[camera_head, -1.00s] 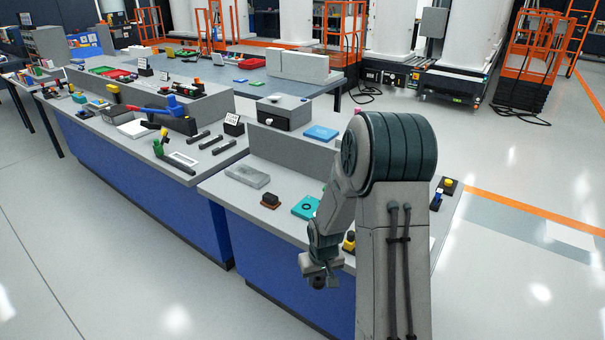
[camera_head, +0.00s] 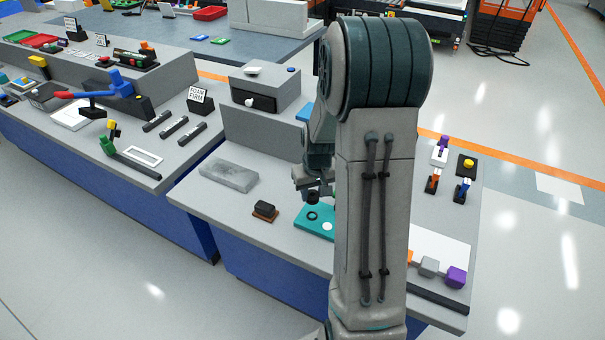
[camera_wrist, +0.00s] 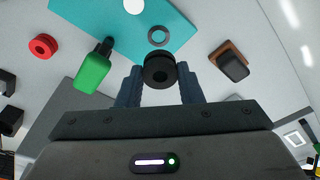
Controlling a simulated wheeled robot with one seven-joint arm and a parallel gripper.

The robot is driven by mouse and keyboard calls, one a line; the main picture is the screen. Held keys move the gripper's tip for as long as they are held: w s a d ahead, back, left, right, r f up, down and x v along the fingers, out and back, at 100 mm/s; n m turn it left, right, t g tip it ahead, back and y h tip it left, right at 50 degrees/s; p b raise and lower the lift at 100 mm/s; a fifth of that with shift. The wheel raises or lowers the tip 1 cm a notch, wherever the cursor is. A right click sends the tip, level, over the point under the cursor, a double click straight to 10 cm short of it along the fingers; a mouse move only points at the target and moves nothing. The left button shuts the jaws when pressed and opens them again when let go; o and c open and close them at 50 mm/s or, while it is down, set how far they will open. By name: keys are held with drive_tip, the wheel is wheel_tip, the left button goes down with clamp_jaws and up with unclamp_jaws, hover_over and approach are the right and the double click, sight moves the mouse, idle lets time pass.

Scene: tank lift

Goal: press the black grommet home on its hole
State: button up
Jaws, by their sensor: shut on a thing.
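The black grommet (camera_wrist: 159,72) is between the fingers of my gripper (camera_wrist: 160,86) in the wrist view, and the gripper is shut on it. The grommet also shows as a small dark shape under my gripper (camera_head: 313,190) in the head view. The teal plate (camera_wrist: 100,17) lies on the bench beyond the grommet; it also shows in the head view (camera_head: 304,228), partly hidden by my arm. A dark ring (camera_wrist: 158,28) marks a hole on the plate. The grommet appears apart from this hole, on my gripper's side of it. A white disc (camera_wrist: 133,6) is also on the plate.
A black block on a brown base (camera_head: 264,211) stands left of the plate.

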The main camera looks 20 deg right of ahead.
drive_tip(key=shift+w, duration=0.1)
drive_tip(key=shift+f+b, duration=0.55)
drive_tip(key=shift+f, duration=0.1)
drive_tip(key=shift+f+b, duration=1.75)
drive_tip(key=shift+f, duration=0.7)
drive_tip(key=shift+s+f+b, duration=0.15)
drive_tip(key=shift+s+b, duration=0.05)
drive_tip(key=shift+b, duration=0.35)
drive_tip(key=o, duration=1.5)
